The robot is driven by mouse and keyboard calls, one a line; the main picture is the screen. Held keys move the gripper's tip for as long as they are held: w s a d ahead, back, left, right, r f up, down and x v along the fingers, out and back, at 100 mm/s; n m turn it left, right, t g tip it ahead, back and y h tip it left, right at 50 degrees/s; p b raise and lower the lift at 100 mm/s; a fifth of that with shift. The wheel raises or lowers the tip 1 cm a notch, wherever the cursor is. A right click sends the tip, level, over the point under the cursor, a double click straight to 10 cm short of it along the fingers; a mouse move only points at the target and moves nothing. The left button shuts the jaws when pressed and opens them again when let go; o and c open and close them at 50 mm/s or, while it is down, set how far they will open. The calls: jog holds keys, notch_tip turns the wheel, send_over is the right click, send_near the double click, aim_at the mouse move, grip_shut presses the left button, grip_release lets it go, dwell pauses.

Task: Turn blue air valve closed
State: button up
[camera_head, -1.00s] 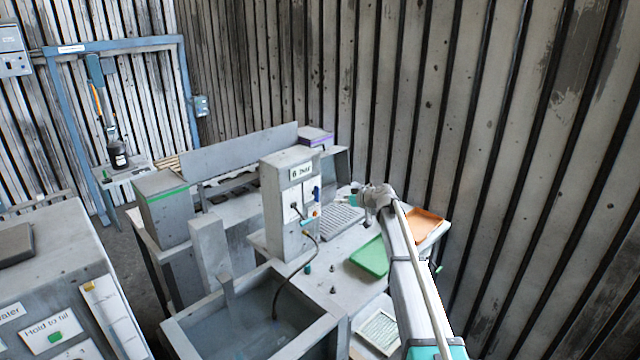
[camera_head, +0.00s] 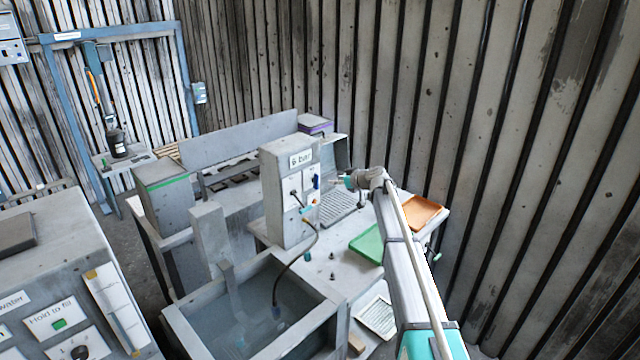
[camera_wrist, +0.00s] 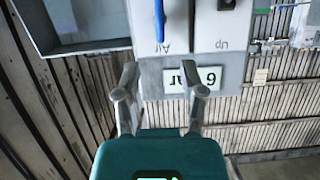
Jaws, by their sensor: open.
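The blue air valve handle (camera_wrist: 159,20) shows at the top of the wrist view as an upright bar on a pale panel, beside an upside-down "Air" label. In the head view the blue valve (camera_head: 316,182) is a small spot on the right face of the grey "6 bar" column (camera_head: 285,210). In the head view my gripper (camera_head: 339,182) is small, close to the right of the column.
A dark knob (camera_wrist: 226,4) sits beside the handle near an "Up" label. A hose (camera_head: 312,240) runs from the column into a water tank (camera_head: 180,318). A green tray (camera_head: 367,243) and an orange tray (camera_head: 424,212) lie on the bench under my arm.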

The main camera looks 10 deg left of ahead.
aim_at(318, 181)
jog(key=b+x, duration=0.4)
jog(key=x, duration=0.7)
jog(key=shift+w+a+f, duration=0.15)
jog(key=shift+w+a, duration=0.05)
jog(key=shift+a, duration=0.1)
